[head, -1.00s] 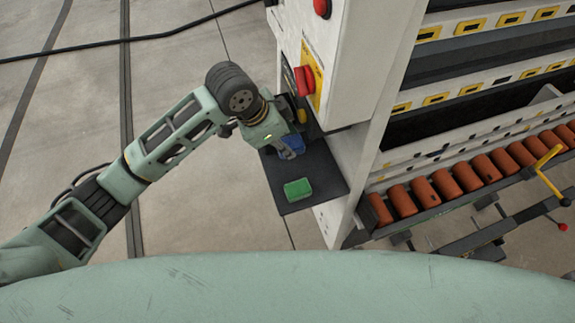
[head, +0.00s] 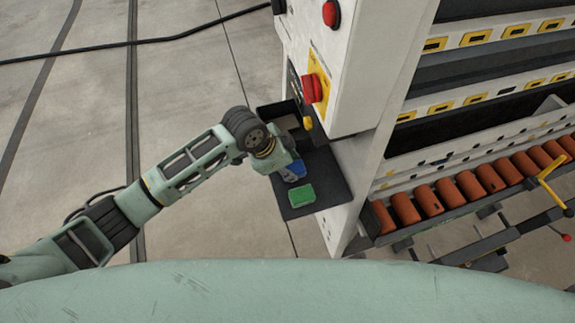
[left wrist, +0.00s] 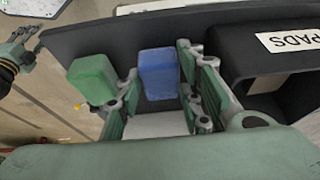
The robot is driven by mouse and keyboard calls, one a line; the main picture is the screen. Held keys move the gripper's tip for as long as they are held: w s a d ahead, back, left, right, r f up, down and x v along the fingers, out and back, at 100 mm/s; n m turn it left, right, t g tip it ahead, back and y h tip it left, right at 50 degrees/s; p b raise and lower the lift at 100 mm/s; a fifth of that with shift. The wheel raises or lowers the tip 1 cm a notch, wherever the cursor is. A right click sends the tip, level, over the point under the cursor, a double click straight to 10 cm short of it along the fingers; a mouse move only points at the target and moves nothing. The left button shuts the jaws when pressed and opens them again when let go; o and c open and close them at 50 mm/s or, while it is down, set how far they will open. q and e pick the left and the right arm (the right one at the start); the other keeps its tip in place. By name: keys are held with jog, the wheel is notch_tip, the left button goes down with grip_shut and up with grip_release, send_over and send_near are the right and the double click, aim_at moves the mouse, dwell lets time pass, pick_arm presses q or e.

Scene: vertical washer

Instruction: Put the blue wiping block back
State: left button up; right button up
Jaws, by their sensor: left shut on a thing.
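The blue wiping block (head: 297,169) is between the fingers of my left gripper (head: 290,172), which is shut on it over the dark shelf (head: 331,188). In the left wrist view the blue block (left wrist: 158,73) sits between the two fingers (left wrist: 164,98). I cannot tell whether it touches the shelf. A green block (head: 302,195) lies on the shelf just in front of it; it is at the left of the blue one in the left wrist view (left wrist: 92,80). A small, distant gripper (left wrist: 22,46), apparently my right one, shows at that view's left edge; its fingers are unclear.
A black open box (left wrist: 226,62) labelled PADS stands beside the gripper; its open top shows in the head view (head: 262,117). The white machine cabinet (head: 372,70) with a red knob (head: 311,89) rises right of the shelf. Orange rollers (head: 431,197) line the right.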

pick_arm(q)
jog(key=o, duration=1.2)
jog(key=v, duration=1.2)
jog(key=shift+r, duration=0.1)
